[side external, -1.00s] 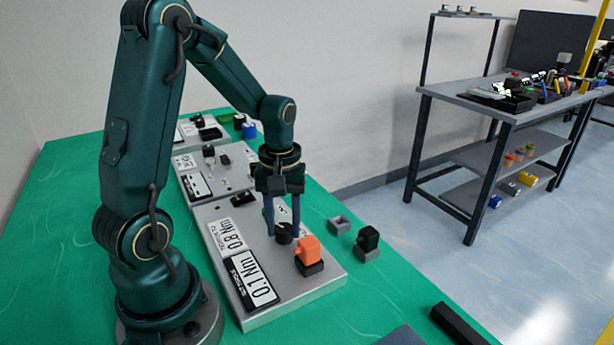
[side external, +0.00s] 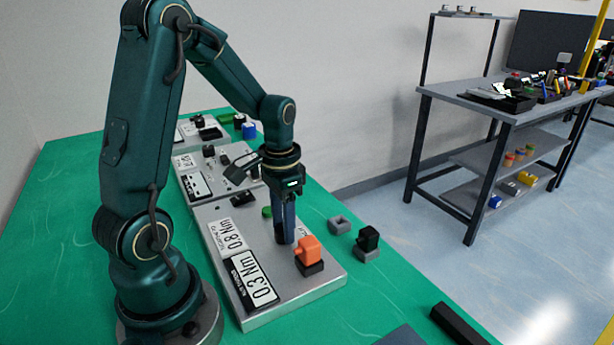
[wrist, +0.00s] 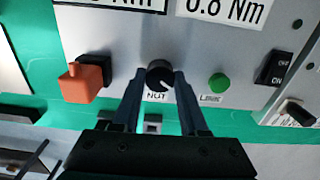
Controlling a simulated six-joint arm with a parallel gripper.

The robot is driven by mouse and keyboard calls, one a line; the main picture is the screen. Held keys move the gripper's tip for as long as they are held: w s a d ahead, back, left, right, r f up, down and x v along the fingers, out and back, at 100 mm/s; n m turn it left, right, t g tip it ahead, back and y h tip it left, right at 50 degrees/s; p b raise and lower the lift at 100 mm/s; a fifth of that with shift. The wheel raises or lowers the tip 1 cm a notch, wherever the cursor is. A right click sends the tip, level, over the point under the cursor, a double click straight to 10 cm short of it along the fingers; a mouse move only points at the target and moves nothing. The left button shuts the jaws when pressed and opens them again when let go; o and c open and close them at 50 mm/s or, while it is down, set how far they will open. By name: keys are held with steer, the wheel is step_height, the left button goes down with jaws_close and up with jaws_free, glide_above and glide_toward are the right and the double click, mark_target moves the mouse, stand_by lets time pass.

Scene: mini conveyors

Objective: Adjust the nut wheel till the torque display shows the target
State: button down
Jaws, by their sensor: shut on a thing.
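The nut wheel (wrist: 160,72) is a small black knob with a white pointer line, above a label reading NUT. My gripper (wrist: 159,82) points down with its fingers on either side of the knob, shut on it. In the side view my gripper (side external: 284,240) hides the knob. The torque display (side external: 252,282) reads 0.3 Nm. The target plate (side external: 230,236) beside it reads 0.8 Nm; it also shows in the wrist view (wrist: 225,10), where the display is cut off at the top.
An orange block on a black base (side external: 309,250) stands close beside my fingers. A green button (wrist: 218,83) and a black switch (wrist: 279,68) sit on the same panel. Small grey and black parts (side external: 367,242) lie on the green table to the right.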

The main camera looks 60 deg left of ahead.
steer(key=m, duration=0.6)
steer(key=shift+m, duration=0.4)
stand_by(0.4)
steer(key=shift+c, duration=2.2)
jaws_free()
steer(key=shift+r, duration=2.55)
